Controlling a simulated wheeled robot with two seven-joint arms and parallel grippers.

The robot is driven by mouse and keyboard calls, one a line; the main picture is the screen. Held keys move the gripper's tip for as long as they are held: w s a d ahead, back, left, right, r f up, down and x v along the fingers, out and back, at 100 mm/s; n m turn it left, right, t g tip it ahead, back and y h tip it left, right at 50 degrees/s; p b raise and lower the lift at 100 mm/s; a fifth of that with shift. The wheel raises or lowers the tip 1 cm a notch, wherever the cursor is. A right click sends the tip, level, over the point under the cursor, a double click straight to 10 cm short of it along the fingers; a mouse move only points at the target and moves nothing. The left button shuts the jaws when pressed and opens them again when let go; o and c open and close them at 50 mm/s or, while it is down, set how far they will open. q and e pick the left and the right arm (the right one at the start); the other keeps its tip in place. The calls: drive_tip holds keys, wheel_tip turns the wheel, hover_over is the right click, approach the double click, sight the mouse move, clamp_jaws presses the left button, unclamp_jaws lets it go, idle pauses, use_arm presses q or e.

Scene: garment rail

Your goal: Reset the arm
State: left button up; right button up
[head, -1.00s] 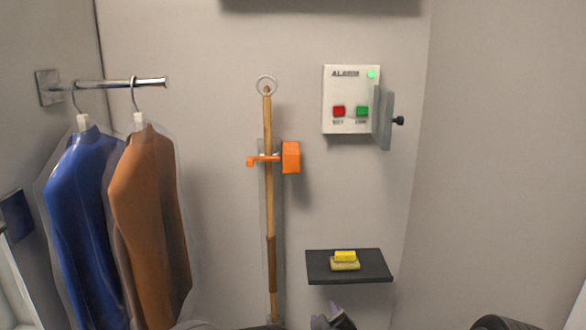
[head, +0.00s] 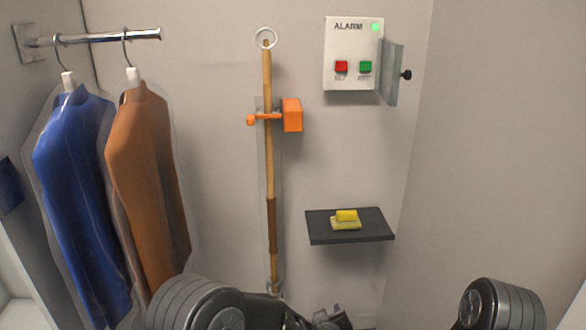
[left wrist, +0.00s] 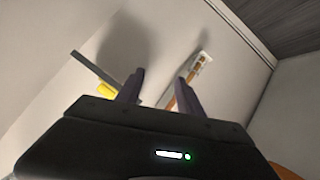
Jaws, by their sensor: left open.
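My left gripper (head: 328,318) shows at the bottom of the head view, below the dark shelf, with its arm coming in from the left. In the left wrist view its two fingers (left wrist: 158,88) are apart, with nothing between them but the wall behind. My right gripper is out of view; a rounded dark part of my right arm (head: 502,305) shows at the lower right.
A blue garment (head: 78,190) and a brown garment (head: 147,180) hang on the rail (head: 95,38). A wooden pole (head: 268,150) stands in an orange clip (head: 292,115). An alarm box (head: 350,55) has its cover open. A yellow block (head: 346,222) lies on the shelf (head: 320,228).

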idle(0.3)
use_arm(q)
drive_tip(key=s+a+f+m+g, duration=0.2)
drive_tip(key=s+a+f+g, duration=0.3)
drive_tip(key=s+a+f, duration=0.7)
drive_tip(key=s+a+f+g+h, duration=0.1)
drive_tip(key=s+a+f+g, duration=0.1)
drive_tip(key=s, duration=0.8)
drive_tip(key=s+a+f+m+g+h, duration=0.1)
drive_tip(key=s+a+f+g, duration=0.1)
drive_tip(key=s, duration=0.9)
wheel_tip(320, 180, down, 2)
drive_tip(key=shift+s+f+g+h, duration=0.15)
drive_tip(key=shift+s+g+h, duration=0.2)
drive_tip(key=shift+g, duration=0.55)
use_arm(e)
drive_tip(key=a+r+g+y, duration=0.1)
drive_tip(key=a+r, duration=0.1)
drive_tip(key=a, duration=0.4)
drive_tip(key=shift+s+a+y, duration=0.25)
drive_tip(key=shift+a+y, duration=0.05)
use_arm(q)
drive_tip(key=shift+w+a, duration=0.1)
